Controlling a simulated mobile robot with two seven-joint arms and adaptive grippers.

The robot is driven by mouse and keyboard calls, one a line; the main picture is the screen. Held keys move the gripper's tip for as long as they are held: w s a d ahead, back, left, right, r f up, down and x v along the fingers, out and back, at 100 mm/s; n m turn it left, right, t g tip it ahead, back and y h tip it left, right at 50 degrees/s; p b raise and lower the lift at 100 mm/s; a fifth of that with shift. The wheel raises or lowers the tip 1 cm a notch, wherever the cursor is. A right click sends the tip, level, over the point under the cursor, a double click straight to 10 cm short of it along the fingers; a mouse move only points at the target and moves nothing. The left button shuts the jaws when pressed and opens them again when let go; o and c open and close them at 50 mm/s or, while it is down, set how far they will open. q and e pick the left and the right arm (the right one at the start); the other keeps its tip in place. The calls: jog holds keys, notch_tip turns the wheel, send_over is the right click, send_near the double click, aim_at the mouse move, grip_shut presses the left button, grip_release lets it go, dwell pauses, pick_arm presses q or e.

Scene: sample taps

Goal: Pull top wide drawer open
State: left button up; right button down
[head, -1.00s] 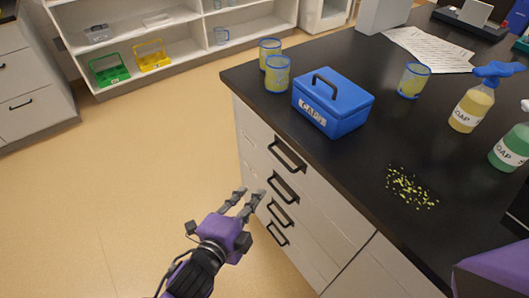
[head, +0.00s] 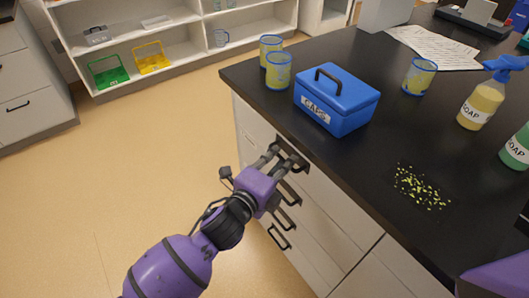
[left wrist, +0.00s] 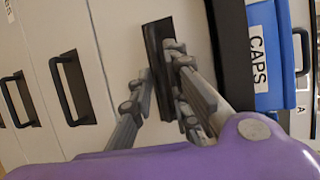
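The top wide drawer (head: 335,195) is in the white cabinet under the black counter, and its front looks flush. Its dark handle (left wrist: 157,72) stands between the fingers of my left gripper (left wrist: 160,68) in the left wrist view. In the head view my left gripper (head: 280,158) is at this handle, partly covering it. The fingers are apart, one on each side of the handle; whether they touch it is hard to tell. My right gripper is out of view.
Lower drawer handles (head: 279,236) stick out below my gripper. On the counter (head: 340,160) are a blue CAPS box (head: 345,105), cups (head: 278,72), soap bottles (head: 478,105) and yellow-green bits (head: 420,188). The floor (head: 110,170) to the left is clear.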

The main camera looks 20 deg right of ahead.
pick_arm(q)
grip_shut()
dwell(0.3)
jog(key=s+a+p, duration=0.2)
jog(key=s+a, duration=0.2)
jog(key=a, duration=0.8)
jog(key=s+a+p, duration=0.2)
jog(key=s+a, duration=0.2)
jog(key=a, duration=0.8)
jog(key=s+a+p, duration=0.2)
jog(key=s+a, duration=0.3)
jog(key=a, duration=0.7)
jog(key=shift+p, duration=0.4)
grip_release()
